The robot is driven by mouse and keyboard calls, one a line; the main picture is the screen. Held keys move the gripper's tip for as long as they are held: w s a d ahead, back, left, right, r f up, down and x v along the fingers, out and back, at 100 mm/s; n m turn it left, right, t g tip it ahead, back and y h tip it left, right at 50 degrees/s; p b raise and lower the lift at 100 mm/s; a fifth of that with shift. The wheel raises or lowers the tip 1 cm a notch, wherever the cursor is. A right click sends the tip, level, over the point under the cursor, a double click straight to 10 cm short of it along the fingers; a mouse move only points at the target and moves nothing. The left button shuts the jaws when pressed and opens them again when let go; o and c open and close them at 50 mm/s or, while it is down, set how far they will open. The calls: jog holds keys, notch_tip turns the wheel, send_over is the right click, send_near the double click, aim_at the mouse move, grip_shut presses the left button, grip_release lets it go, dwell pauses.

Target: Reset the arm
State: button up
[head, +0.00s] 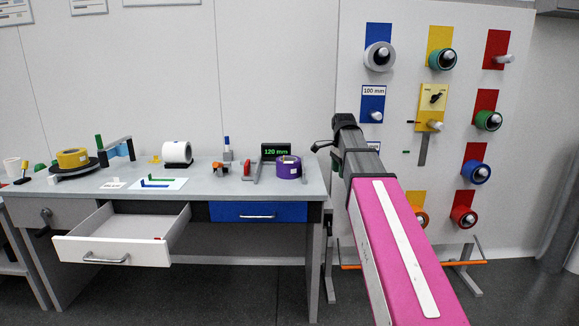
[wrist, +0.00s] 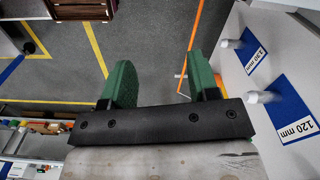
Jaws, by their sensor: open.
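My arm (head: 400,245), with a pink cover and a white strip, reaches up from the lower right in the head view. Its dark end stands in front of the pegboard's left edge. In the wrist view my gripper (wrist: 162,82) shows two green fingers spread wide apart. Nothing is between them; floor with yellow lines shows through the gap.
A grey workbench (head: 225,187) stands left, its white drawer (head: 120,250) pulled out. A purple roll (head: 288,167) and small display (head: 276,150) sit close to my gripper. The pegboard (head: 405,70) behind my arm carries several rolls on pegs. Open floor (head: 240,290) lies in front.

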jog(key=s+f+n, duration=0.5)
jog(key=s+f, duration=0.1)
jog(key=f, duration=0.6)
jog(key=s+f+n, duration=0.5)
jog(key=s+f, duration=0.2)
jog(key=f, duration=0.5)
jog(key=s+f+n, duration=0.5)
jog(key=s+f, duration=0.2)
jog(key=f, duration=0.5)
jog(key=shift+s, duration=0.1)
